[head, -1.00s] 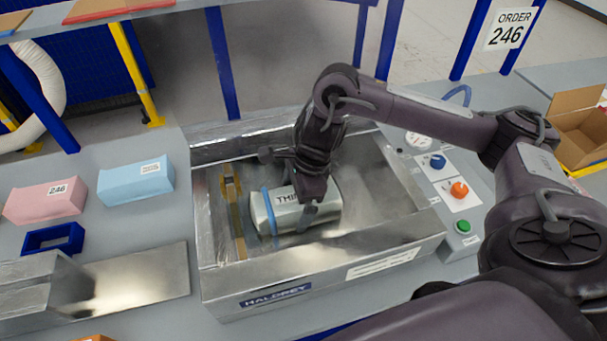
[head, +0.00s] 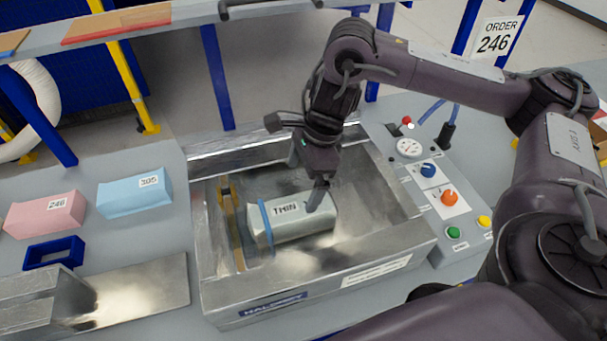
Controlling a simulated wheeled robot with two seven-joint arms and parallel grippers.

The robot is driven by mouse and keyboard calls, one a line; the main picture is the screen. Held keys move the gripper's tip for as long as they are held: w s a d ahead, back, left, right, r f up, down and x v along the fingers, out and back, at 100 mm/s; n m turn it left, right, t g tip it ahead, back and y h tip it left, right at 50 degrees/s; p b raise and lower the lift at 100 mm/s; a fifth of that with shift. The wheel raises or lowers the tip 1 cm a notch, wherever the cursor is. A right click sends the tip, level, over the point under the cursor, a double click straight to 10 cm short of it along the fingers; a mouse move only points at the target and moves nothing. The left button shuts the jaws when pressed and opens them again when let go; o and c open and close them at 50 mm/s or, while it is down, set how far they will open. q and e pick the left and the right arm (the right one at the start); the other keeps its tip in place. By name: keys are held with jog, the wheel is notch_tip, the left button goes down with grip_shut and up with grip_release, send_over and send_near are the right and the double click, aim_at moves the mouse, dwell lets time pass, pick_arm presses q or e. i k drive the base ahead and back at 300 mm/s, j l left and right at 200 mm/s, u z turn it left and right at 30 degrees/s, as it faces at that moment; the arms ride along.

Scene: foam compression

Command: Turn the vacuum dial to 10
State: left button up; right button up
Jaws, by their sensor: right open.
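The control panel (head: 404,180) stands to the right of the steel chamber. It carries a round white gauge (head: 409,148), a blue knob (head: 428,170) and an orange knob (head: 449,197). The labels are too small to read, so I cannot tell which knob is the vacuum dial or its setting. My right gripper (head: 318,196) is open, pointing down at the right part of a silver bag marked THIN (head: 285,222). Whether its fingers touch the bag is unclear. It is left of the panel and apart from both knobs. My left gripper is not in view.
The steel chamber (head: 320,283) has raised walls around the bag. The panel also has green (head: 453,232), yellow (head: 484,221) and red (head: 407,120) buttons. Pink (head: 45,214) and light blue (head: 135,195) packs and a dark blue frame (head: 53,252) lie left.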

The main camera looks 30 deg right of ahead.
aim_at(427, 169)
jog(key=k, duration=1.5)
